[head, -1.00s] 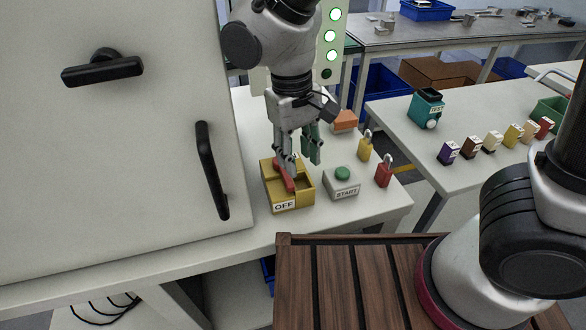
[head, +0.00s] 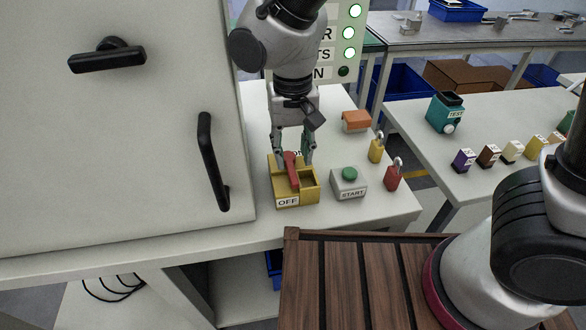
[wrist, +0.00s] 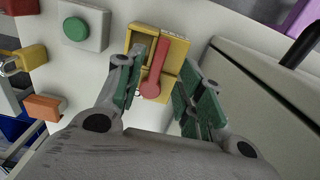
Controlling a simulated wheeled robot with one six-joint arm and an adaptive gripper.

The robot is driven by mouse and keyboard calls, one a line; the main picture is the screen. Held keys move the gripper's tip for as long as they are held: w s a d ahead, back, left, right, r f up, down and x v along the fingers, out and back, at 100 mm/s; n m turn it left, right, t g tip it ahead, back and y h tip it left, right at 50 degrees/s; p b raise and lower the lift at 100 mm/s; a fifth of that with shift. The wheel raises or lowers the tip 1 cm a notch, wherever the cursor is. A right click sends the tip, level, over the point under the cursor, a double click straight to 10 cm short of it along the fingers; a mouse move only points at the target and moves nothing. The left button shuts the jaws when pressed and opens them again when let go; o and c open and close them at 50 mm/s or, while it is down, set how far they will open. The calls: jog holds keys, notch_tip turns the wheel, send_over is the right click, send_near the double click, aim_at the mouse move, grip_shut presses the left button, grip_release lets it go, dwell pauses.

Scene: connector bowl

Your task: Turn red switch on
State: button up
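The red switch is a red lever (head: 291,170) in a yellow box (head: 307,192) on the table beside the cabinet. The box's near face reads OFF, and a partly hidden label shows behind the lever. My gripper (head: 294,155) points down over the far part of the box. In the wrist view, the open fingers of my gripper (wrist: 160,92) stand on either side of the lever's round end (wrist: 150,88), with gaps showing. The lever (wrist: 158,58) runs from there toward the top of the picture. I cannot tell its exact tilt.
A grey START box (head: 349,186) with a green button stands just right. The white cabinet (head: 150,150) with black handles closes off the left.

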aim_at(293, 174)
notch_tip(293, 174, down, 6)
dwell(0.4)
grip_shut()
